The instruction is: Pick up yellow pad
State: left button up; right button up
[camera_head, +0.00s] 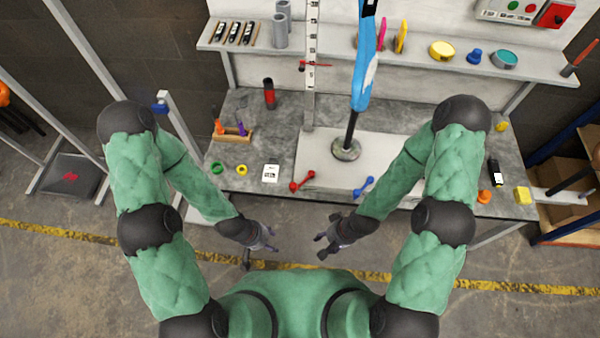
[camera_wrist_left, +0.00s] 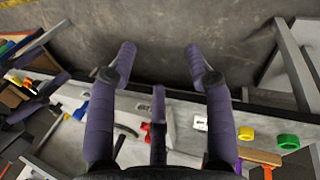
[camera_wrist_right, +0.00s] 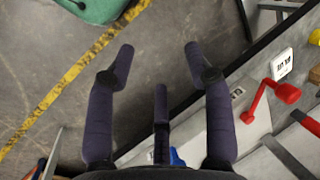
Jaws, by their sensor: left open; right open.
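The yellow pad (camera_head: 522,195) is a small yellow block lying at the right front corner of the grey worktable (camera_head: 345,190) in the head view. My left gripper (camera_head: 270,240) is open and empty in front of the table's front edge, left of centre. My right gripper (camera_head: 326,244) is open and empty, also in front of the table edge, with the pad far to its right. In both wrist views, the left fingers (camera_wrist_left: 160,52) and the right fingers (camera_wrist_right: 160,54) are spread with nothing between them. The pad is not clearly identifiable in the right wrist view.
An orange piece (camera_head: 484,197) and a black labelled bottle (camera_head: 494,172) lie near the pad. Red (camera_head: 302,181) and blue (camera_head: 363,187) double-ended tools lie at the front middle. A shelf (camera_head: 400,62) runs behind.

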aim_at(522, 194)
jog(key=z, duration=2.15)
jog(key=u, duration=1.05)
jog(key=i+l+u, duration=0.15)
jog(key=l, duration=0.5)
jog(key=i+l+u, duration=0.15)
jog(key=l, duration=0.5)
jog(key=i+l+u, duration=0.15)
jog(key=l, duration=0.55)
jog(key=i+l+u, duration=0.15)
jog(key=l, duration=0.55)
jog(key=i+l+u, duration=0.15)
jog(key=l, duration=0.55)
